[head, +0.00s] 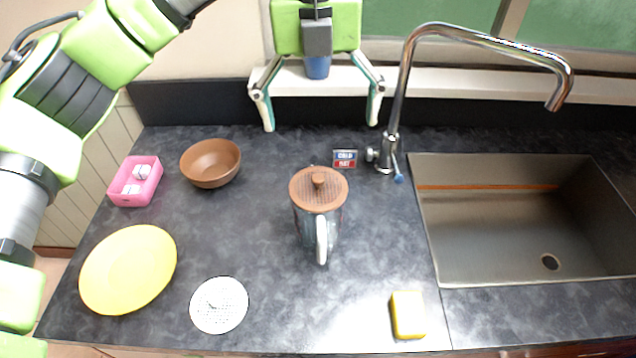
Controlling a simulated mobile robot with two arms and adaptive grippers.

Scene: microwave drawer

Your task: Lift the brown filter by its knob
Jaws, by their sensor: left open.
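The brown filter (334,197) is a round, mesh-patterned disc with a small knob (319,179) at its centre. It sits on top of a clear glass jug (308,232), whose pale handle (321,240) points toward the front. My left gripper (320,125) is open and empty, its two fingers spread wide at the top middle of the view. In the picture it is above the filter and apart from it, with the knob roughly in line below the gap between the fingers. My right gripper is not in view.
A brown bowl (211,164), pink box (125,190), yellow plate (128,270) and white gridded disc (219,305) lie left of the jug. A yellow sponge (408,315) lies front right. The tall tap (399,100) and sink (500,225) are right. A ledge (450,82) runs behind.

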